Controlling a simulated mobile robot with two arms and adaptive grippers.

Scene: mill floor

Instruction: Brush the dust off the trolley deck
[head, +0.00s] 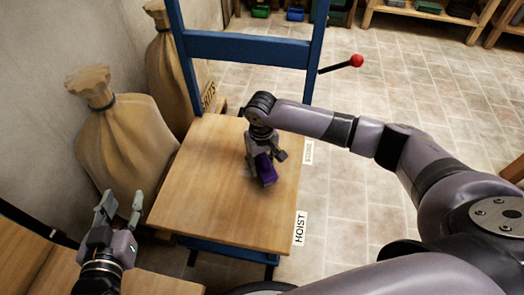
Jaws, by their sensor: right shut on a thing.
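The trolley deck (212,206) is a wooden board on a blue frame in the middle of the head view. My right gripper (259,172) points down over the right part of the deck and is shut on a purple brush (265,169). The brush is at or just above the deck; I cannot tell whether it touches. The gripper and arm hide part of the deck. No dust can be made out on the visible wood. My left gripper (121,211) is open and empty at the lower left, left of the deck.
A tied sack (122,140) stands left of the deck, with another sack (172,85) behind it. A blue upright frame (245,47) rises at the deck's far edge. A lever with a red knob (357,61) sticks out right. Tiled floor (345,205) lies to the right.

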